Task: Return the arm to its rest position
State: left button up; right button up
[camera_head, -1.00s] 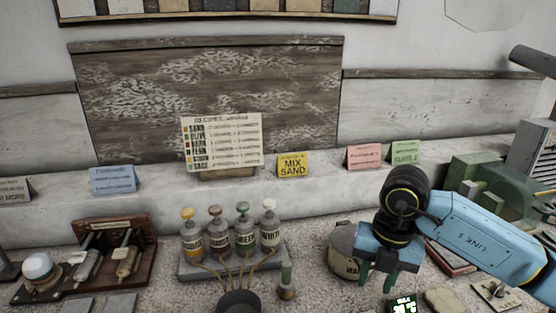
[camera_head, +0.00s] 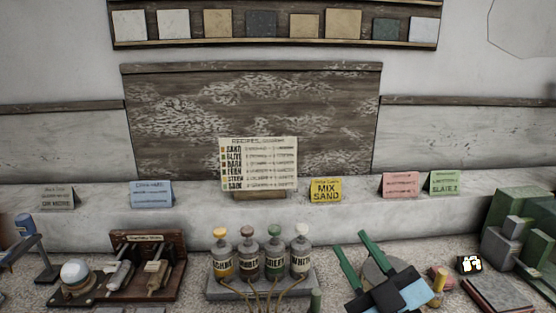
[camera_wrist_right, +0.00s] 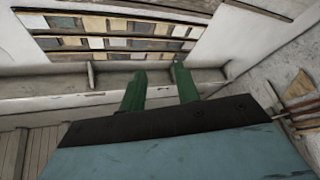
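My right gripper (camera_head: 350,241) shows at the lower right of centre in the head view, with its two green fingers apart and pointing up and away from me. Nothing is between them. It also shows in the right wrist view (camera_wrist_right: 158,68), where the fingers are open and empty against the distant wall and ledge. Its blue and black body partly hides a round grey jar (camera_head: 377,268) in the head view. My left gripper is not in view.
Stoppered bottles (camera_head: 248,260) stand on a grey block left of the right gripper. A wooden rack (camera_head: 173,247) is farther left. Green block-like equipment (camera_head: 515,230) stands at the right. Cards, including a yellow one (camera_head: 326,190), line the back ledge.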

jog(key=s+d+f+m+g+h, duration=0.3)
jog(key=d+f+m+g+h, duration=0.15)
jog(key=f, duration=0.45)
jog(key=s+d+f+m+g+h, duration=0.2)
jog(key=d+f+m+g+h, duration=0.25)
jog(key=f, duration=0.45)
jog(key=s+f+g, duration=0.4)
jog(key=s+f, duration=0.2)
jog(key=s, duration=0.3)
jog(key=s+f+g, duration=0.4)
jog(key=s+f, duration=0.2)
jog(key=s, duration=0.2)
notch_tip(320, 180, down, 23)
jog(key=s+g, duration=0.1)
jog(key=s, duration=0.1)
jog(key=s+d+f, duration=0.1)
jog(key=s+f, duration=0.7)
jog(key=s+d+f+g, duration=0.1)
jog(key=s+d+f, duration=0.1)
jog(key=s+f, duration=0.5)
jog(key=shift+s+d+f+n+g, duration=0.25)
jog(key=shift+s+f+n+g, duration=0.1)
jog(key=shift+s, duration=0.3)
